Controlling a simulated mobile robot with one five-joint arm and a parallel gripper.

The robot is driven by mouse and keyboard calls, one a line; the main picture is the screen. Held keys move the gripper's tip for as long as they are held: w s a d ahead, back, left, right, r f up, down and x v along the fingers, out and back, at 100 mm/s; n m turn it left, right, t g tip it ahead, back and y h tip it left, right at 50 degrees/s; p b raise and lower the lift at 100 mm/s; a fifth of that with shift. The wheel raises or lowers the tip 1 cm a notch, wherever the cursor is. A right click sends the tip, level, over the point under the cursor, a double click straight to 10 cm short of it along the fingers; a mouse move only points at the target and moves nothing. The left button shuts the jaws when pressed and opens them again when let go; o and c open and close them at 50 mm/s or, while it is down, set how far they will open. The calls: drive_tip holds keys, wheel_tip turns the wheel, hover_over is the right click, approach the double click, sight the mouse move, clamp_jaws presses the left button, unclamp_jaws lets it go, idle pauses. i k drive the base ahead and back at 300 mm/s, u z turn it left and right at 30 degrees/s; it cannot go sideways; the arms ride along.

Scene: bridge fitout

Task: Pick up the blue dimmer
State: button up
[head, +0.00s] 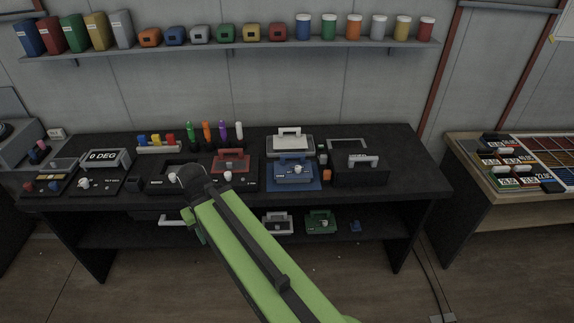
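A blue device (293,172) with a handle and a pale knob, the likely blue dimmer, sits upright on a blue mat (311,187) on the dark bench, right of centre. The printing on it is too small to read. My green arm reaches up from the bottom of the picture, and its dark joint is in front of the bench, left of the blue device and apart from it. My gripper cannot be made out; it seems hidden behind or below my arm. Nothing shows as held.
On the bench (405,182), a red device (231,161) stands left of the blue one, a white-grey one (290,143) behind, and a black case (362,172) to the right. The lower shelf holds a green device (320,222) and a small blue item (355,226).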

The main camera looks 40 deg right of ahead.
sight(285, 173)
drive_tip(key=i, duration=1.35)
drive_tip(key=u, duration=0.05)
